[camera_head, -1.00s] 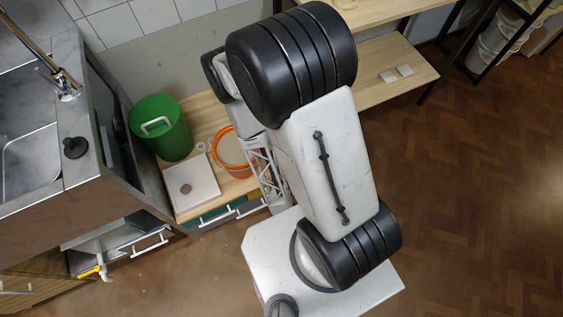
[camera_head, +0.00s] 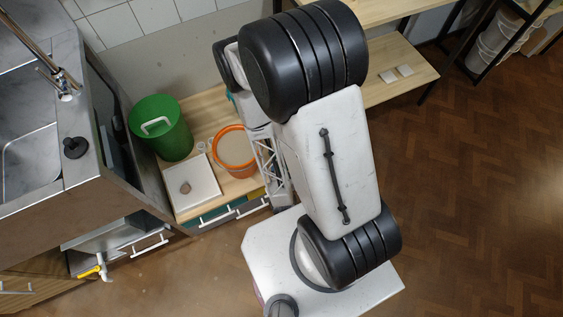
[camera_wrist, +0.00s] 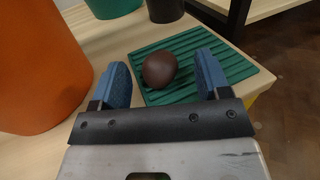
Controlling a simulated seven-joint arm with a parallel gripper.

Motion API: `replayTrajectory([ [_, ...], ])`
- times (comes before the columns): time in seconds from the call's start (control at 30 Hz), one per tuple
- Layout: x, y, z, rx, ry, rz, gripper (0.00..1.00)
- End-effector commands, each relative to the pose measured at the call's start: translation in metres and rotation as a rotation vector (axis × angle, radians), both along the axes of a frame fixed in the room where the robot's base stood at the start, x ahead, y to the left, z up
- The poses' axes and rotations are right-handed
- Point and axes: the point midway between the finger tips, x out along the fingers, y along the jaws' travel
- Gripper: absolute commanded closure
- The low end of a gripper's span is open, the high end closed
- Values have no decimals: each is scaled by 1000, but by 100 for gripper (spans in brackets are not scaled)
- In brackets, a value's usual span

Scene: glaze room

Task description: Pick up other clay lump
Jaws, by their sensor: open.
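A dark brown clay lump (camera_wrist: 159,69) sits on a green ribbed mat (camera_wrist: 222,62) in the wrist view. My gripper (camera_wrist: 163,84) is open, with its two blue fingers on the left and right of the lump in the picture. The lump appears between and slightly beyond the fingertips, and I cannot tell whether either finger touches it. Another small brown lump (camera_head: 185,187) lies on a white square board (camera_head: 207,182) in the head view. My arm hides the green mat and the dark lump there.
An orange bucket (camera_wrist: 38,75) stands close to the left finger; it also shows in the head view (camera_head: 234,171). A green bin (camera_head: 161,139) stands behind the white board. A dark pot (camera_wrist: 165,9) is behind the mat. A sink counter (camera_head: 70,190) is at left.

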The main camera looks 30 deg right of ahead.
Motion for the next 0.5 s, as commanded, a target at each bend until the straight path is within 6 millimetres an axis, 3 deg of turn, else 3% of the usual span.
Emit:
replayTrajectory([
  [0.1, 0, 0, 0, 0, 0, 0, 33],
  [0.43, 0, 0, 0, 0, 0, 0, 84],
  [0.5, 0, 0, 0, 0, 0, 0, 84],
])
